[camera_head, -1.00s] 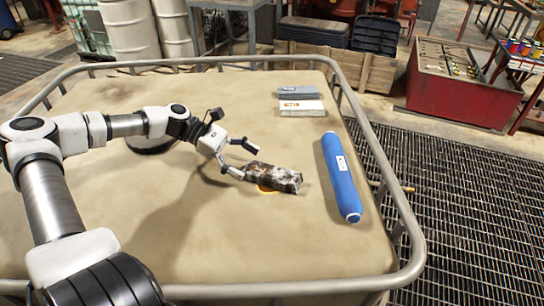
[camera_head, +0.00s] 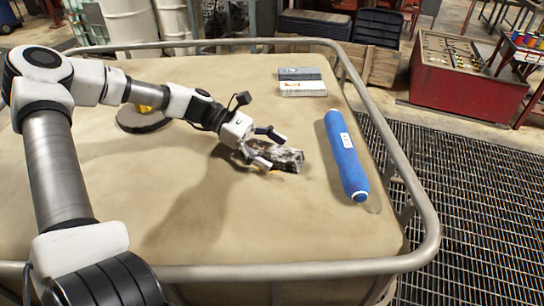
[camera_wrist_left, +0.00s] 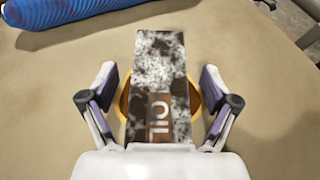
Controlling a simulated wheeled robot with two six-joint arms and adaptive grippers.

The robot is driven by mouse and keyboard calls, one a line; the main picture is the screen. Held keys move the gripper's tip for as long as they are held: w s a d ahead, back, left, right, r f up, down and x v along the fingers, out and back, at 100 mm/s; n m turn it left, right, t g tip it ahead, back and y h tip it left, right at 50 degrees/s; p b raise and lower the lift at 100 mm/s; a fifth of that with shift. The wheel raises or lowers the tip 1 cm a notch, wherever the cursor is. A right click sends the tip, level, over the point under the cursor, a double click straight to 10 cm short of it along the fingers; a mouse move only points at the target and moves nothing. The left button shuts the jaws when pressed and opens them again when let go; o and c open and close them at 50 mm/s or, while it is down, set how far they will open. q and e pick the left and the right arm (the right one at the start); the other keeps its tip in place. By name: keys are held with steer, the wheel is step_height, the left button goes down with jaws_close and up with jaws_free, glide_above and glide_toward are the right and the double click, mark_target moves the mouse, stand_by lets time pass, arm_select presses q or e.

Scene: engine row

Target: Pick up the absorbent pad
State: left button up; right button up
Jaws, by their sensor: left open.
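The absorbent pad appears to be the dark, white-mottled block (camera_head: 290,158) lying on the tan top. In the left wrist view the pad (camera_wrist_left: 160,65) fills the middle, with a brown label reading OIL. A yellow-orange round shape (camera_wrist_left: 197,103) shows partly beneath it. My left gripper (camera_head: 276,151) reaches over the pad's near-left end. In the left wrist view my left gripper (camera_wrist_left: 159,80) is open, one finger on each side of the pad, with gaps between. My right gripper is not in view.
A blue roll (camera_head: 346,158) lies right of the pad. Grey and white packs (camera_head: 302,88) lie farther back. A dark round base with a yellow part (camera_head: 145,120) stands behind my left arm. A metal rail (camera_head: 410,185) surrounds the top. The front of the top is clear.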

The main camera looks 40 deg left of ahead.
mark_target(272, 150)
arm_select(q)
steer(key=shift+a, duration=0.1)
steer(key=c, duration=1.1)
steer(key=shift+c, duration=0.2)
step_height(272, 150, up, 10)
steer(key=shift+f, duration=0.1)
steer(key=shift+g, duration=0.3)
